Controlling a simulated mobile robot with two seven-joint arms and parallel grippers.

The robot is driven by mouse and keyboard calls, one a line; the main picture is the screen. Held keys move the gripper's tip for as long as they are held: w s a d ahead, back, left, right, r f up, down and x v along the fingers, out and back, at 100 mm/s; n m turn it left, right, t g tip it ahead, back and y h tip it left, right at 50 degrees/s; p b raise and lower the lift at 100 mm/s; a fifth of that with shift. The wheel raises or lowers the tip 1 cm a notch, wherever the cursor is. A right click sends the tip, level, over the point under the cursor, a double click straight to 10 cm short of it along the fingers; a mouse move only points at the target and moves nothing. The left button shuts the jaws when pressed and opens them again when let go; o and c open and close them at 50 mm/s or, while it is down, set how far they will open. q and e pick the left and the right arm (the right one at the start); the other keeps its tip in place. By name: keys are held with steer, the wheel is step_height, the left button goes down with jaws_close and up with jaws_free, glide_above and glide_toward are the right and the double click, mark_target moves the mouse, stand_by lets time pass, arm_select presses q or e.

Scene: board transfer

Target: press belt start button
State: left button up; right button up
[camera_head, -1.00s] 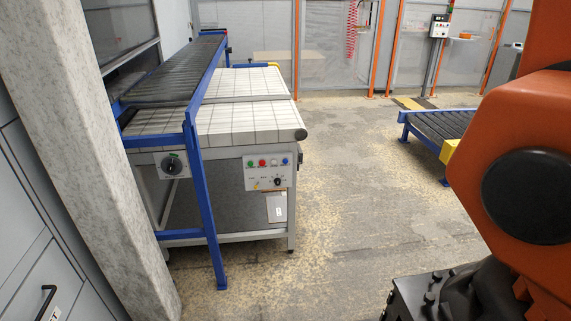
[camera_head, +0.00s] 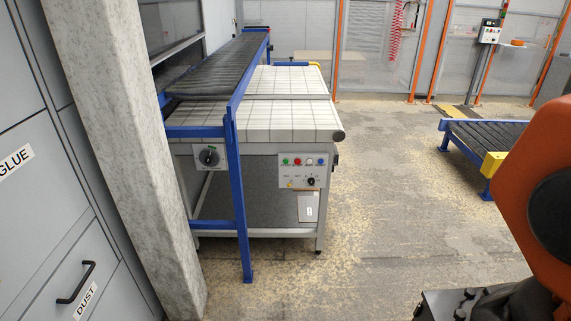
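A white control panel (camera_head: 303,171) is fixed to the near end of the belt table (camera_head: 277,128). It carries a row of small buttons: a green button (camera_head: 285,161), a red button (camera_head: 297,162), a white one and a blue one. A black knob (camera_head: 310,181) sits below them. Lettering on the panel is too small to read. Neither of my grippers shows; only orange and black parts of my own body fill the right edge.
A grey roller conveyor (camera_head: 222,67) on a blue frame runs along the table's left side. A marbled pillar (camera_head: 130,170) and grey drawers (camera_head: 60,215) stand at left. Another roller conveyor (camera_head: 490,133) is at right. The floor (camera_head: 380,215) between is clear.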

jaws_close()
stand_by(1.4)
